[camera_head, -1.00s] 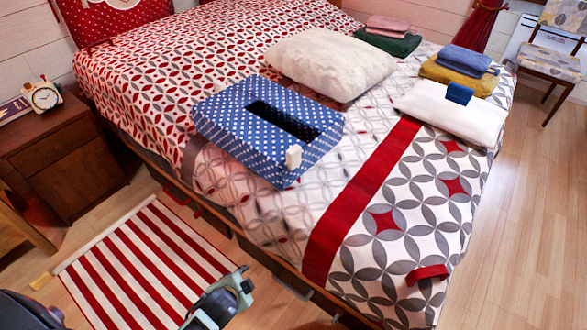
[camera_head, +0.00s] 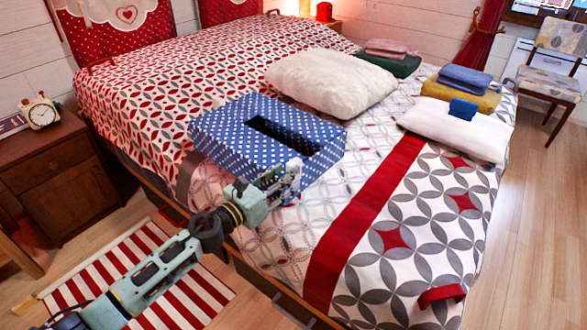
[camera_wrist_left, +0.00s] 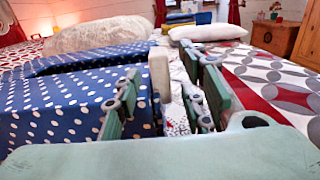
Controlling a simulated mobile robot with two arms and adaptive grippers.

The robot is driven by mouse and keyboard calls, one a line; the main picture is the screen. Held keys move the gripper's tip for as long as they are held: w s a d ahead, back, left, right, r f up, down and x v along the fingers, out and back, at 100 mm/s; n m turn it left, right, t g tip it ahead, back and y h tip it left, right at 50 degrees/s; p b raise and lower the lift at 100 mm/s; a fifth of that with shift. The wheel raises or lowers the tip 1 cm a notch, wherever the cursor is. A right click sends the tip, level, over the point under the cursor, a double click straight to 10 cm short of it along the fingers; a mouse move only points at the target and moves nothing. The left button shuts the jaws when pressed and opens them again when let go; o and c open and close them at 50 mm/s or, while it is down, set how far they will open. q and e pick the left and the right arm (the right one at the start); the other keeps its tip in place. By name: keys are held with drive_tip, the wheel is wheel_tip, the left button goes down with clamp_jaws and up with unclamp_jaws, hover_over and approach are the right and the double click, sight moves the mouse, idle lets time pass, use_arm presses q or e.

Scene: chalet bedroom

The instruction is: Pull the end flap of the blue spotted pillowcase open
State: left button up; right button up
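The blue spotted pillowcase (camera_head: 225,125) lies on the bed like a box, with a long dark opening (camera_head: 283,137) in its top. It fills the left of the left wrist view (camera_wrist_left: 60,115). A pale tab (camera_wrist_left: 160,72) stands at its near right corner; in the head view my gripper largely covers it. My left gripper (camera_head: 283,183) is at this corner. In the left wrist view its fingers (camera_wrist_left: 168,100) are spread, with the tab between or just beyond them; contact cannot be told. My right gripper is not in view.
A fluffy cream pillow (camera_head: 330,80) lies behind the pillowcase. A white pillow (camera_head: 455,132) with a small blue cloth (camera_head: 463,109) lies at right, near folded towels (camera_head: 462,88). A nightstand (camera_head: 60,170) stands left of the bed. The bed's front right is mostly clear.

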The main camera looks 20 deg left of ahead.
use_arm(q)
drive_tip(key=shift+x, duration=2.15)
clamp_jaws()
